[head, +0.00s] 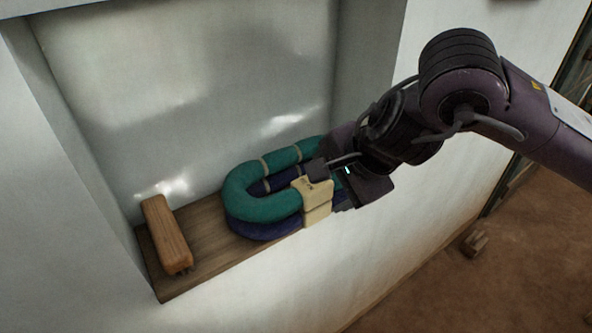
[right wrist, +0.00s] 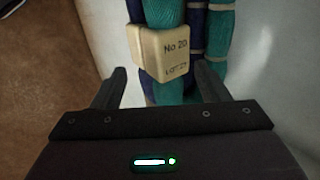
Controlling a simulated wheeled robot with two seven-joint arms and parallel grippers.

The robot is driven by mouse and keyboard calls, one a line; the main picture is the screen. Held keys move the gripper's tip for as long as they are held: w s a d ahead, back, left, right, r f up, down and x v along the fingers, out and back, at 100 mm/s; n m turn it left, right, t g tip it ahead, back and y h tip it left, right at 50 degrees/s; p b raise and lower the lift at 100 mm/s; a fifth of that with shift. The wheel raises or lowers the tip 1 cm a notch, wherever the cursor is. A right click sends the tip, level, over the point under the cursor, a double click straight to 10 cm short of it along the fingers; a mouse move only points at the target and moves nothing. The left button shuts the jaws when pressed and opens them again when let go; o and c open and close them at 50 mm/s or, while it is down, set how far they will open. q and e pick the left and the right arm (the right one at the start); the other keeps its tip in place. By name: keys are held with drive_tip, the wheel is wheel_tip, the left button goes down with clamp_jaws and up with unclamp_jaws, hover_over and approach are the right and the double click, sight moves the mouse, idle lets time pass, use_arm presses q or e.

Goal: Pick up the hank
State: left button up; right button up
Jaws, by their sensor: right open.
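The hank (head: 262,208) is a thick loop of teal-green yarn over navy yarn, tied with pale bands. It lies on a wooden shelf (head: 205,232) in a wall niche. A cream label (head: 317,200) wraps its near side. In the right wrist view the hank (right wrist: 165,12) runs up from between the fingers, with the label (right wrist: 165,52) reading "No 20". My right gripper (head: 330,186) is at the hank's right end and hides part of it. In the right wrist view my right gripper (right wrist: 162,82) is open, one finger on each side of the strands. Contact is unclear. My left gripper is out of view.
A wooden brush-like block (head: 166,236) lies at the shelf's left end. The niche's walls close in behind and at both sides. Shelf between block and hank is bare. A small wooden object (head: 474,242) is on the brown floor at lower right.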

sight(319, 185)
drive_tip(key=x, duration=0.4)
drive_tip(key=shift+w+a+p, duration=0.3)
drive_tip(key=shift+w+p, duration=0.05)
drive_tip(key=shift+w+f, duration=0.15)
drive_tip(key=c, duration=1.1)
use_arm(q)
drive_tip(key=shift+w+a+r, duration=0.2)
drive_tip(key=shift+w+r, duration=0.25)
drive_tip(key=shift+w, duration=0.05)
use_arm(e)
drive_tip(key=shift+c, duration=0.2)
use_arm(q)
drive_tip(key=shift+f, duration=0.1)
